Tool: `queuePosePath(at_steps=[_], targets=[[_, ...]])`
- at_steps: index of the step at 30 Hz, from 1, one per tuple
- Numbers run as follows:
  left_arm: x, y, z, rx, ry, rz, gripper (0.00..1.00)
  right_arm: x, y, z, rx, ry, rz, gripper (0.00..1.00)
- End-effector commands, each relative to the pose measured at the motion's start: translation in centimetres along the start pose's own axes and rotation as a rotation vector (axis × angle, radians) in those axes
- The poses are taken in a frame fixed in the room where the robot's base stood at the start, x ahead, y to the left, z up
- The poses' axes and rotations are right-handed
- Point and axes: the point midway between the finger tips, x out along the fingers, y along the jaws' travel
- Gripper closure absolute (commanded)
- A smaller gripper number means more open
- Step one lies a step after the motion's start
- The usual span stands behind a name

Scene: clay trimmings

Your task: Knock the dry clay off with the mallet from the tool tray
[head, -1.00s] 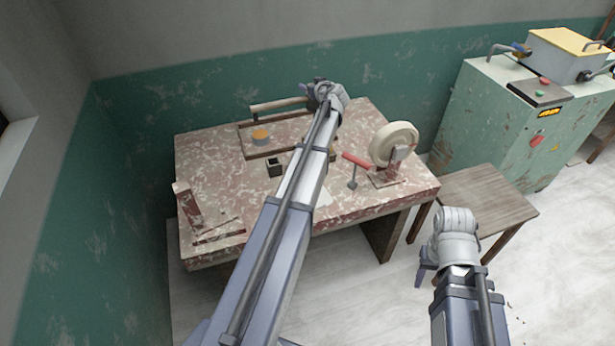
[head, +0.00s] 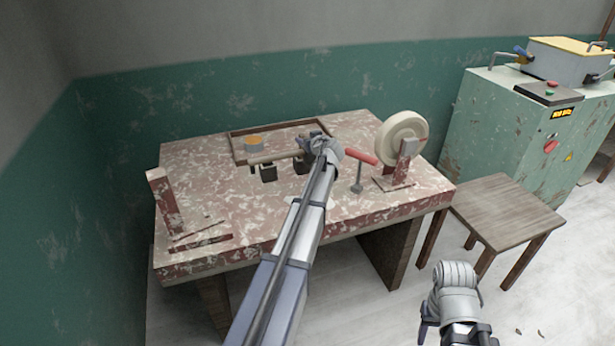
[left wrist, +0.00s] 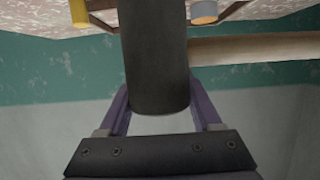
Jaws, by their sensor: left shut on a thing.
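My left gripper (head: 304,147) is above the table and shut on a mallet. In the left wrist view, the mallet's dark, rounded head (left wrist: 157,60) sits between the purple fingers. Its pale wooden handle (left wrist: 255,47) runs off to the right there. In the head view the handle (head: 274,157) points left from the gripper, and the head is partly hidden by my arm. The shallow wooden tool tray (head: 233,147) lies at the back of the table, behind the gripper. My right gripper (head: 427,314) hangs low, off the table; its jaw gap is unclear. I cannot make out dry clay.
A cream wheel (head: 401,136) on a stand and a red-handled piece (head: 361,157) stand at the table's right. A small dark block (head: 268,173) is near the handle. A reddish bracket (head: 165,202) stands at the left. A stool (head: 499,213) and green cabinet (head: 500,125) are right.

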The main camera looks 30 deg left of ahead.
Motion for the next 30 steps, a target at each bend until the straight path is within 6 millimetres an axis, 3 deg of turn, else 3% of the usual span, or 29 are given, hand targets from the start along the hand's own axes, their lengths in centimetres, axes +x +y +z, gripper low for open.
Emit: queuePosePath(at_steps=[1, 5, 12, 16, 30], targets=[[0.4, 0.0, 1.0, 0.001, 0.001, 0.000, 1.00, 1.1, -0.1, -0.1, 0.000, 0.000, 0.000, 0.50], [-0.3, -0.3, 1.7, 0.001, 0.000, -0.002, 1.00, 1.5, -0.1, -0.1, -0.001, 0.000, 0.000, 0.50], [-7.2, -2.8, 3.5, -0.010, -0.001, -0.034, 1.00, 0.8, -0.1, 0.0, 0.000, 0.000, 0.000, 0.50], [-9.5, -3.7, 4.2, -0.015, 0.000, -0.049, 1.00, 0.7, -0.1, 0.0, 0.000, 0.000, 0.000, 0.50], [-9.7, -3.9, 5.2, -0.019, 0.001, -0.055, 1.00, 1.6, -0.1, -0.1, 0.000, 0.000, 0.000, 0.50]])
